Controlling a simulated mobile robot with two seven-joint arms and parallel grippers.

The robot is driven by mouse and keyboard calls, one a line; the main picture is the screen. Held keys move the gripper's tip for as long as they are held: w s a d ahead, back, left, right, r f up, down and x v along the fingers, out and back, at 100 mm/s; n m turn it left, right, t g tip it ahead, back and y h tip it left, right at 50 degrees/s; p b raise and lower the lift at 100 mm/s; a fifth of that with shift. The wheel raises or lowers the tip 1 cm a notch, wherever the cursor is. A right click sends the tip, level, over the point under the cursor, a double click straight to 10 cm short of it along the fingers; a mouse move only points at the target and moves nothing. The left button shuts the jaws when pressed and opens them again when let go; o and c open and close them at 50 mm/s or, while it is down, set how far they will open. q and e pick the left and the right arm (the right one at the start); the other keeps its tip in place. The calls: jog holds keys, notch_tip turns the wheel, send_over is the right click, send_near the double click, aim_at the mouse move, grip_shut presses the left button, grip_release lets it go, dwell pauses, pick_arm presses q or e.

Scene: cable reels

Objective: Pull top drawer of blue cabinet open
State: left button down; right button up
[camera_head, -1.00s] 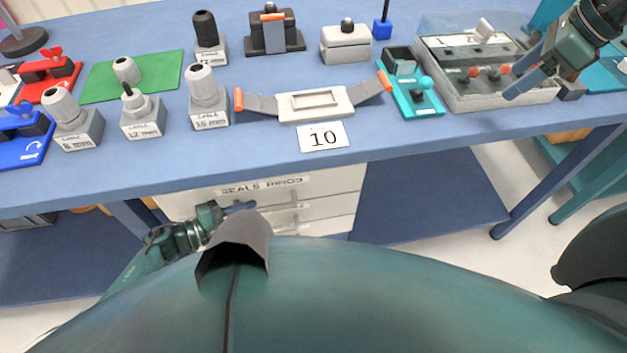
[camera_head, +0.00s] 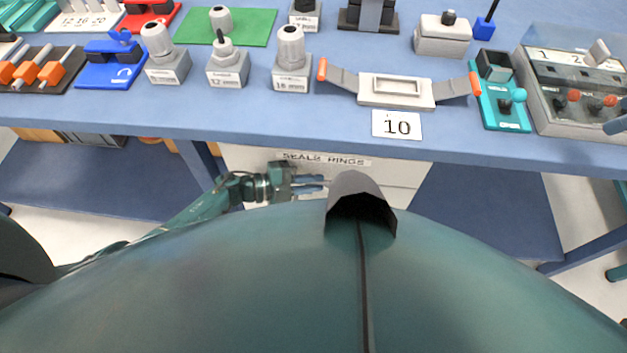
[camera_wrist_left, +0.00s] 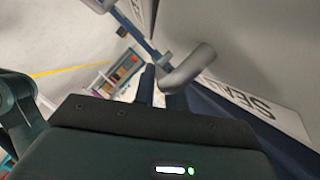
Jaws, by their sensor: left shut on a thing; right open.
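My left gripper (camera_head: 318,185) is just below this label, at the front. In the left wrist view, it is shut on a grey bar handle (camera_wrist_left: 188,68), beside the pale drawer front (camera_wrist_left: 275,50) with part of the label. My body hides the lower drawers. I cannot tell whether the drawer is out at all.
The blue table (camera_head: 250,118) stands above the cabinet. It carries cable blocks, a grey tray with orange-ended handles (camera_head: 395,92), a "10" card (camera_head: 397,125) and a teal device (camera_head: 503,105). A blue lower shelf (camera_head: 480,215) lies right of the cabinet.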

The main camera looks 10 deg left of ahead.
dwell(0.4)
pick_arm(q)
jog(key=s, duration=1.9)
jog(key=shift+f, duration=0.1)
jog(key=c, duration=1.5)
grip_release()
jog(key=shift+o, duration=0.2)
jog(key=shift+a, duration=0.1)
jog(key=v, duration=1.2)
